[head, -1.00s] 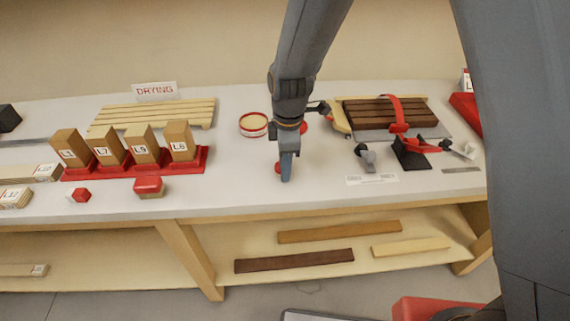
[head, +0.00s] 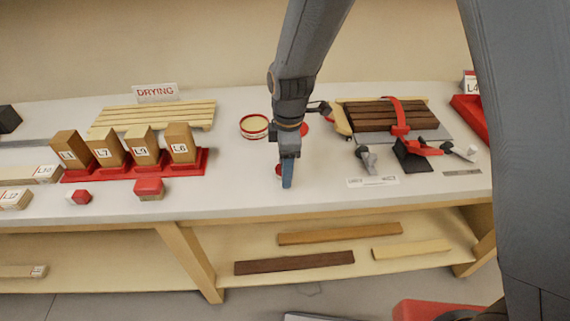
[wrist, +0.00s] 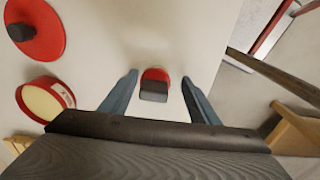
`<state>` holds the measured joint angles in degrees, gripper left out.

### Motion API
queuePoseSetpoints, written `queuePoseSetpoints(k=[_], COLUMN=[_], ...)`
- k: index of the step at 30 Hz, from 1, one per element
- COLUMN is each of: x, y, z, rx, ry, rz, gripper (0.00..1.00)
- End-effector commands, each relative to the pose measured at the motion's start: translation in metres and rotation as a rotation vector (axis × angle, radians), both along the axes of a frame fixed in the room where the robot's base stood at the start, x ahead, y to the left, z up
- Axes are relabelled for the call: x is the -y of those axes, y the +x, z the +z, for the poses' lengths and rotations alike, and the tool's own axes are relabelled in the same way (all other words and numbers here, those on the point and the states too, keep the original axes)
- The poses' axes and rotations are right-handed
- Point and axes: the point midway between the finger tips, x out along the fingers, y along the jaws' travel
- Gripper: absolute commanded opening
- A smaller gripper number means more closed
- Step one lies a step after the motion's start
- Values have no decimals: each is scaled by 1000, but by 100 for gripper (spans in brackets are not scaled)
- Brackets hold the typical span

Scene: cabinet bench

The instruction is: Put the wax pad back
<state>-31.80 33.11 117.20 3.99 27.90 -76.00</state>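A small red round pad with a dark grey block-shaped grip, which looks like the wax pad (wrist: 153,86), lies on the bench top. In the wrist view it sits between my two spread fingers, with a gap on each side. In the head view only a red edge of the pad (head: 278,169) shows behind my fingers. My gripper (wrist: 160,77) is open and points down; it also shows in the head view (head: 287,183). A round red tin with cream wax (head: 254,127) stands behind and left of the gripper; it also shows in the wrist view (wrist: 46,99).
A red lid with a dark knob (wrist: 36,30) lies near the tin. A red rack (head: 135,168) of labelled blocks stands left. A clamp (head: 402,132) and dark slats (head: 375,115) are at right. The bench's front edge is close to the gripper.

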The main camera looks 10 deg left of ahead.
Motion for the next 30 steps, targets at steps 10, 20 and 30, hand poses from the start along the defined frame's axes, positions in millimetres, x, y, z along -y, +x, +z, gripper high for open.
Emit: queuePoseSetpoints(k=[10, 20, 30], x=[3, 4, 16], y=[6, 4, 4], z=[67, 110, 115], rx=[14, 13, 12], ry=[8, 6, 6], rz=[-4, -1, -60], gripper=[55, 55, 55])
